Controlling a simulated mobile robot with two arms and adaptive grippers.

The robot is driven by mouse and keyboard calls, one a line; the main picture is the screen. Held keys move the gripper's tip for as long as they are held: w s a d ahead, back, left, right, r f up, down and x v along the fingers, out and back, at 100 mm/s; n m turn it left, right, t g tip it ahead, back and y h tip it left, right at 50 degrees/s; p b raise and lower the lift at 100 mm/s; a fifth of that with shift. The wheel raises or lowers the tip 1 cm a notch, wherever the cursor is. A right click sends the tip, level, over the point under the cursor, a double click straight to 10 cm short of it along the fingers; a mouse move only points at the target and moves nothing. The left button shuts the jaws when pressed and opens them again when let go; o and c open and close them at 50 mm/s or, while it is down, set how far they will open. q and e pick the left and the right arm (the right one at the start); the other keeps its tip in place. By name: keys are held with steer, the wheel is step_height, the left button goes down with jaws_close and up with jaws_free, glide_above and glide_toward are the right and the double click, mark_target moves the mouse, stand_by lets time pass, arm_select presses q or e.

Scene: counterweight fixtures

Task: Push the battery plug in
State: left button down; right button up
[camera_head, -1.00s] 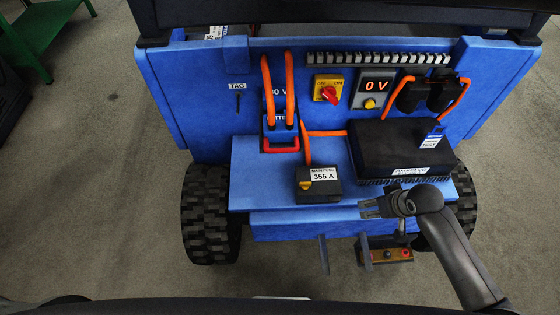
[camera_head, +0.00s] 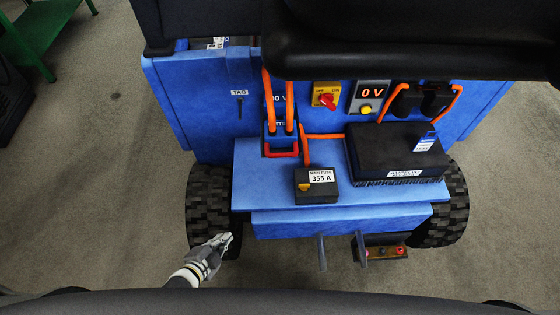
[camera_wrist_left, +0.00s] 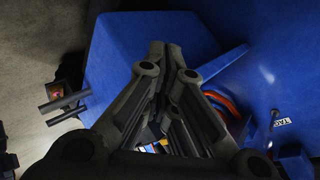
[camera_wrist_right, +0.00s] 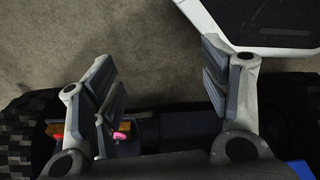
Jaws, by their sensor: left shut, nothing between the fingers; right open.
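The battery plug (camera_head: 281,132) is a dark blue connector with two orange cables rising from it and a red handle (camera_head: 281,153) at its lower front. It sits in front of the blue upright panel; I cannot tell how deeply it is seated. My left gripper (camera_head: 224,240) is shut and empty, low in front of the left wheel and apart from the plug. It also shows shut in the left wrist view (camera_wrist_left: 167,46), with an orange cable (camera_wrist_left: 222,103) to its right. My right gripper (camera_wrist_right: 160,70) is open and empty in the right wrist view.
A black fuse box (camera_head: 318,185) and a black controller (camera_head: 400,152) sit on the blue shelf. A large dark shape (camera_head: 420,40) covers the upper right.

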arm_select(q)
steer(key=d+r+m+t+h+p, duration=0.1)
steer(key=d+r+m+h, duration=0.35)
steer(key=r, duration=0.85)
steer(key=d+r+m+t+h+p, duration=0.15)
steer(key=d+r+m, duration=0.45)
steer(key=r, duration=0.6)
steer(key=w+a+p+x, duration=0.1)
steer(key=p+x, duration=0.1)
steer(key=x, duration=1.2)
steer(key=shift+w+a+n+h+p, duration=0.15)
steer(key=shift+a+n+h+p, duration=0.15)
steer(key=shift+a+n+h, duration=0.15)
arm_select(e)
steer(key=s+d+r, duration=0.1)
steer(key=s, duration=0.7)
steer(key=shift+d+r+g, duration=0.15)
steer(key=shift+r+g, duration=0.05)
steer(key=shift+g, duration=0.1)
arm_select(q)
steer(key=shift+r, duration=0.15)
arm_select(e)
steer(key=shift+s, duration=0.1)
